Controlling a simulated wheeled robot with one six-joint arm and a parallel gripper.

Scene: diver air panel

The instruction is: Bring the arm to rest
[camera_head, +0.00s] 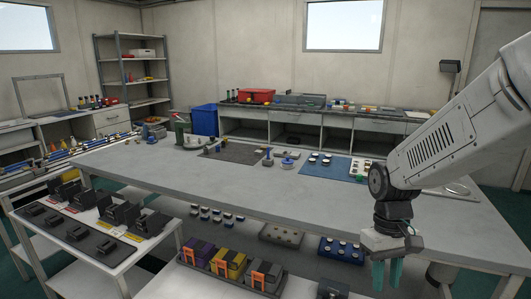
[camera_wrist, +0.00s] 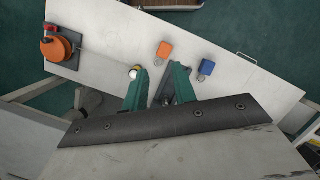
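My gripper (camera_head: 387,275) hangs fingers-down in front of the long grey table (camera_head: 170,165), at the lower right of the head view. Its two green fingers stand apart. In the wrist view my gripper (camera_wrist: 161,70) is also open, with nothing clearly held between the fingers. My arm comes in from the right edge of the head view and bends down at the wrist. The wrist view looks down on a pale surface (camera_wrist: 110,50) beyond the fingertips.
On that pale surface are an orange round piece (camera_wrist: 62,47) on a dark plate, an orange padlock-like piece (camera_wrist: 164,50) and a blue one (camera_wrist: 207,67). Trays of dark blocks (camera_head: 75,230) and coloured boxes (camera_head: 230,262) stand at the front. The table's left middle is clear.

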